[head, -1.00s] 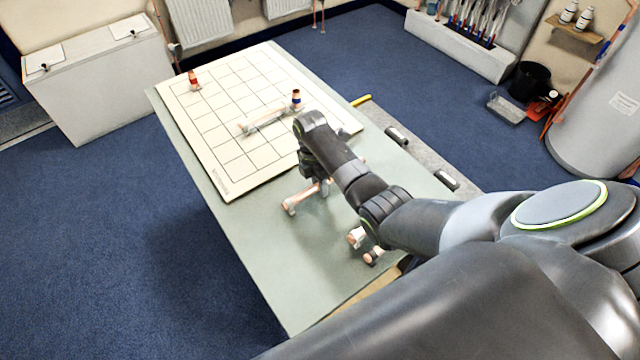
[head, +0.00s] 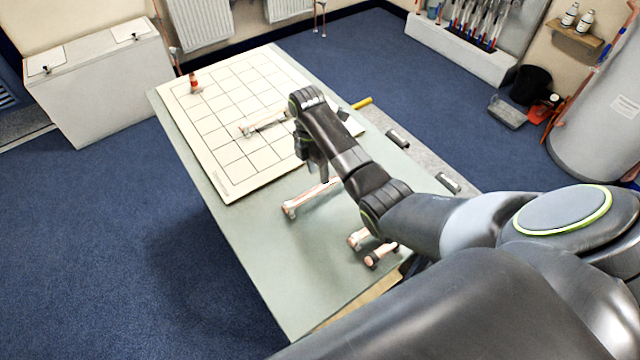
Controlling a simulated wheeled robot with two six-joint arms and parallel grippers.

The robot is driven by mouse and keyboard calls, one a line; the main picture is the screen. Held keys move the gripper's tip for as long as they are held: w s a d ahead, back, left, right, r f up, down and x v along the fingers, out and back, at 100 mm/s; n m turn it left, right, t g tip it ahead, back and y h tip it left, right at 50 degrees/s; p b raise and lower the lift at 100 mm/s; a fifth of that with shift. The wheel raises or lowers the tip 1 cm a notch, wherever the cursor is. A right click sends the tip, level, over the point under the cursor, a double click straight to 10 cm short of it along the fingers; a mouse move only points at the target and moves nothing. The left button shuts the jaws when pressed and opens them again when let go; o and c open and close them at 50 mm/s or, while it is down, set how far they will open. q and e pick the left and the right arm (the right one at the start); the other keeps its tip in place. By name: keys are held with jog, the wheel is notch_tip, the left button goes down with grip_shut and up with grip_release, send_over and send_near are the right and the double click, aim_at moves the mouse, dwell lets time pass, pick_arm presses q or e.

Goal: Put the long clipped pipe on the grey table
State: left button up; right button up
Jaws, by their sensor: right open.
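A copper pipe with pale clips at its ends (head: 308,198) lies on the grey-green table (head: 255,235), just in front of the gridded board. Its far right part is hidden behind my right arm. My right gripper (head: 322,176) is open, right at or just above this pipe; a gap between them is hard to judge. Another clipped pipe (head: 264,125) lies on the board (head: 222,150), its right end close to my arm. Shorter clipped pieces (head: 378,256) lie near the table's front right edge. I cannot tell by length which pipe is the long one. My left gripper is out of view.
A copper piece with a red band (head: 193,82) stands on the board's far left. Dark-and-grey items (head: 398,138) and a yellow one (head: 362,103) lie along the table's right side. The table's left front is clear.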

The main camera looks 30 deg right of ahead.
jog(key=shift+w+r+p, duration=0.15)
jog(key=shift+r+p, duration=0.35)
jog(key=shift+r, duration=0.45)
jog(key=shift+w+r+p, duration=0.2)
jog(key=shift+r+p, duration=0.35)
jog(key=shift+r, duration=0.35)
jog(key=shift+w+r+p, duration=0.15)
jog(key=shift+r+p, duration=0.35)
jog(key=shift+r, duration=0.45)
jog(key=shift+f, duration=0.1)
